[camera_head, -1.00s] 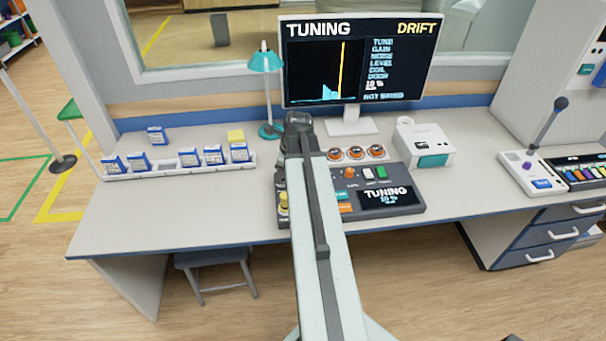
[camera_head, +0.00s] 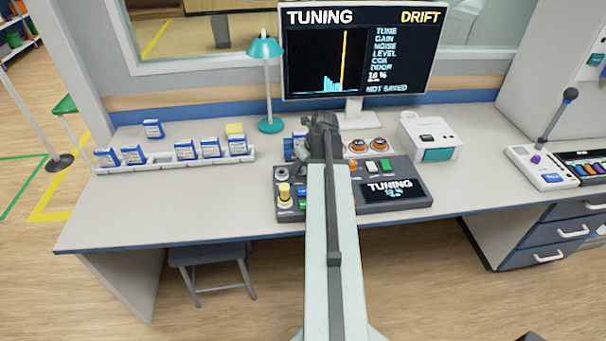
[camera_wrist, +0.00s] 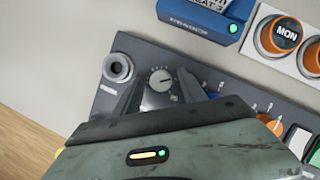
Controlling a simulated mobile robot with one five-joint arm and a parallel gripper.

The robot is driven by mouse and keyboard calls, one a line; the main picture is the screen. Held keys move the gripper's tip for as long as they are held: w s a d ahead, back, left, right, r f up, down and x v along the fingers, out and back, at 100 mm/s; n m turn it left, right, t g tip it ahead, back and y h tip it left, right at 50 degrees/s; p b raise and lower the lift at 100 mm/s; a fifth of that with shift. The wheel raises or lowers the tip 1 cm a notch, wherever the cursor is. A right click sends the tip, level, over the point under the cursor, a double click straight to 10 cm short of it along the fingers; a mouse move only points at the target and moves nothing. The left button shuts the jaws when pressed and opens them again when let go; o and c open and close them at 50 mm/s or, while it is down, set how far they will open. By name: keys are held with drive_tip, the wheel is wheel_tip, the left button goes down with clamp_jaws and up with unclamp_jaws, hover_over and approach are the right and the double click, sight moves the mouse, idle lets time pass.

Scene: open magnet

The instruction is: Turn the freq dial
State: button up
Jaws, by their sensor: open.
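A grey dial (camera_wrist: 161,80) with a white pointer mark and small tick marks around it shows in the wrist view, on the dark grey console (camera_wrist: 98,110). I cannot read its label. My gripper (camera_wrist: 158,88) is open, with one finger on each side of this dial; whether the fingers touch it is unclear. In the head view my arm hides the dial, and the console (camera_head: 405,168) shows around it. The console screen (camera_head: 391,190) reads TUNING. The monitor (camera_head: 362,50) reads TUNING, DRIFT and NOT SAVED, with a yellow line right of blue bars.
Close to the fingers are a round grey socket (camera_wrist: 118,67), a blue block (camera_wrist: 205,25) and orange MON knob (camera_wrist: 284,36). A yellow knob (camera_head: 284,190) stands at the console's left. A rack of blue-and-white cartridges (camera_head: 180,165) and a teal lamp (camera_head: 266,85) stand further left.

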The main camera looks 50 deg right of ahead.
clamp_jaws()
drive_tip(key=shift+a, duration=0.1)
drive_tip(key=shift+f, duration=0.1)
